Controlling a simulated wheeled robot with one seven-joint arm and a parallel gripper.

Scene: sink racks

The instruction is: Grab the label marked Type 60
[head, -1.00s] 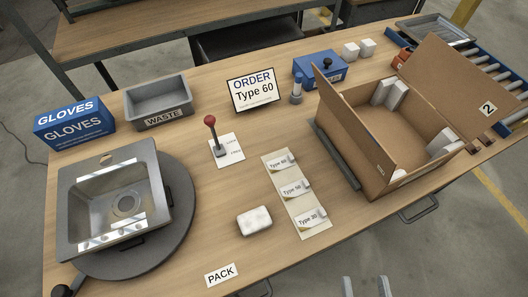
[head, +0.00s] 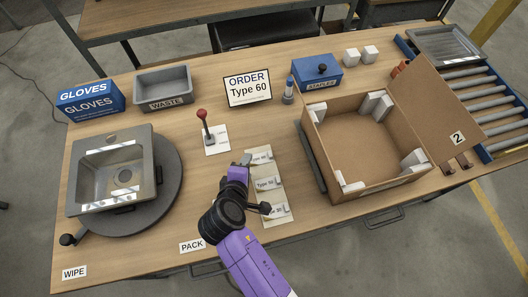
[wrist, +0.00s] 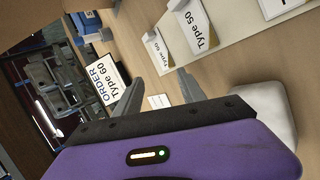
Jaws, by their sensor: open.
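The Type 60 label (head: 262,157) is a small white card at the far end of a pale strip (head: 277,221). It also shows in the wrist view (wrist: 157,50), beyond my fingers. The Type 50 label (head: 267,184) lies in the middle of the strip, and another label (head: 277,210), partly hidden by my arm, lies at the near end. My gripper (head: 241,159) is open and empty, just left of the Type 60 label and apart from it. In the wrist view its two fingers (wrist: 160,86) have a gap between them. An order sign (head: 247,90) reads Type 60.
A red-knobbed lever (head: 203,125) stands left of and beyond the gripper. A white block (wrist: 268,112) lies close to the gripper and is hidden in the head view. An open cardboard box (head: 365,145) stands right of the strip. A sink (head: 112,172) sits at left.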

